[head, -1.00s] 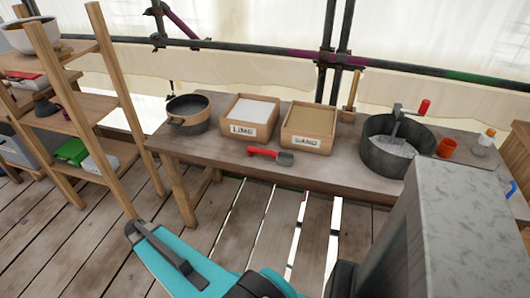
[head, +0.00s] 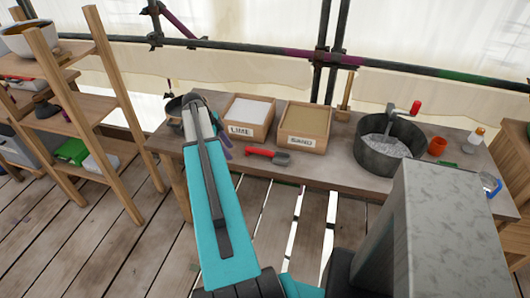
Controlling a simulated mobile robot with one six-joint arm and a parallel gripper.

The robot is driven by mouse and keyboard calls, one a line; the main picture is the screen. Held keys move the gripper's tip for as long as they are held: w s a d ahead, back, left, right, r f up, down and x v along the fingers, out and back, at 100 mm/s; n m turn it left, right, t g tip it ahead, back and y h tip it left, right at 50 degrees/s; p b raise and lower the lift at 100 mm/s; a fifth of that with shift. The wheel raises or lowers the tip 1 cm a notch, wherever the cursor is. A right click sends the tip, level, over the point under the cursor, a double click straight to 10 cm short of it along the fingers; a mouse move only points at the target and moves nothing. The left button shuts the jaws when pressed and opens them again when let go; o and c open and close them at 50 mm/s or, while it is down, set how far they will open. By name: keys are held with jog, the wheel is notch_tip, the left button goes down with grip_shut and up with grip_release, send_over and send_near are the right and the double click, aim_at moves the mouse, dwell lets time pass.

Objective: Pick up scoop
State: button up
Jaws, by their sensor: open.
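The scoop (head: 268,155) has a red handle and a grey metal end. It lies flat on the wooden workbench, in front of the lime and sand boxes, with its handle to the left and its grey end to the right. My gripper (head: 224,146) shows only in part, as dark purplish pieces beside the far end of my teal arm. It appears left of the scoop's handle and apart from it, and nothing shows held in it. The rest of the gripper is hidden behind my arm.
The lime box (head: 238,131) and sand box (head: 302,141) stand behind the scoop. A dark mixing tub (head: 390,160) with a red-handled crank stands to the right. A dark pot (head: 174,107) is partly hidden by my arm. A wooden shelf (head: 95,100) stands left. The workbench's front edge (head: 330,187) is clear.

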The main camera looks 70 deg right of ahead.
jog(key=s+d+r+m, duration=0.4)
jog(key=s+d+r, duration=0.1)
jog(key=r, duration=0.2)
jog(key=shift+s+d+r+p, duration=0.15)
jog(key=shift+s+d+p, duration=0.2)
jog(key=shift+s, duration=0.05)
jog(key=shift+s, duration=0.1)
jog(key=p, duration=0.2)
send_over(261, 150)
jog(key=w+a, duration=0.1)
jog(key=w, duration=0.1)
jog(key=shift+w+a+f, duration=0.1)
jog(key=shift+f, duration=1.9)
jog(key=shift+w+a+f, duration=0.1)
jog(key=shift+f, duration=1.85)
jog(key=shift+s+f, duration=0.1)
jog(key=shift+s, duration=0.05)
jog(key=shift+d+p+x, duration=0.25)
jog(key=shift+p+x, duration=0.85)
jog(key=shift+p, duration=0.05)
jog(key=shift+p+x, duration=0.4)
jog(key=shift+x, duration=0.95)
jog(key=shift+s, duration=0.1)
